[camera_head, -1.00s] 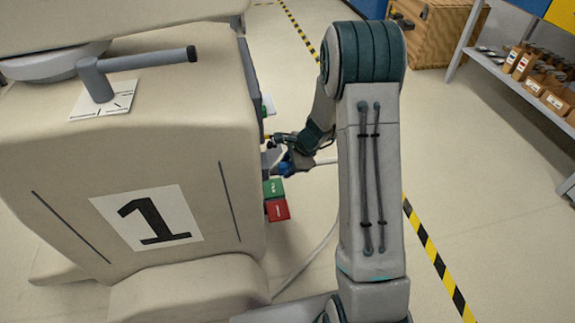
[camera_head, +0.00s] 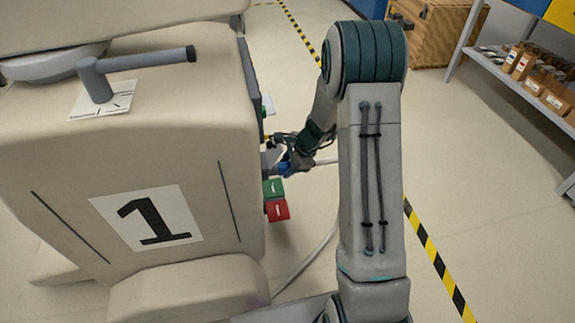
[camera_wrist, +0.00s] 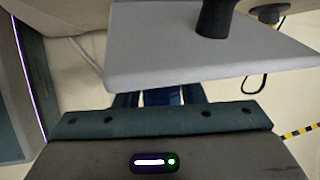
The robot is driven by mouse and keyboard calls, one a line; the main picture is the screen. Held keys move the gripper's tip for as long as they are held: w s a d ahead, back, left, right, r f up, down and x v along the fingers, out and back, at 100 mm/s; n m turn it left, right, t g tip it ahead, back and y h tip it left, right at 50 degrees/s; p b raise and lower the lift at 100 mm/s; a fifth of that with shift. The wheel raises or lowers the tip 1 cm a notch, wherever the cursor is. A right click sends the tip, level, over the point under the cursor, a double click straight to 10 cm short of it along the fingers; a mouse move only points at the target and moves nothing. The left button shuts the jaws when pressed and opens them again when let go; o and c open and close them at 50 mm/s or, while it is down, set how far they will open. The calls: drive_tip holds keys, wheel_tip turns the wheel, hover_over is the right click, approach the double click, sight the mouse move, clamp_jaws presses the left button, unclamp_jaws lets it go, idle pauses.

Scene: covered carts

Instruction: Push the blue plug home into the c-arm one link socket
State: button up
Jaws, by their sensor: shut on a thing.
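The c-arm one cart (camera_head: 120,170) is a beige covered body with a large "1" on its front. In the head view my gripper (camera_head: 282,166) is at the cart's right side, shut on the blue plug (camera_head: 285,168). Only a little blue shows between the fingers, with a pale cable leading off to the right. The plug's front end and the socket are hidden at the cart's side, so I cannot tell how deep the plug sits. In the wrist view a grey plate (camera_wrist: 200,60) covers the fingertips; blue (camera_wrist: 165,96) shows below its edge.
A green block (camera_head: 273,188) and a red block (camera_head: 277,210) stick out from the cart's side just below my gripper. A grey handle (camera_head: 135,65) sits on the cart's top. The floor to the right is clear up to a shelf (camera_head: 520,80).

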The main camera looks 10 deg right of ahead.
drive_tip(key=shift+a, duration=1.15)
drive_tip(key=o, duration=1.3)
drive_tip(key=p+v, duration=0.5)
drive_tip(key=v, duration=0.8)
drive_tip(key=shift+s+d+r, duration=0.1)
drive_tip(key=shift+r, duration=0.25)
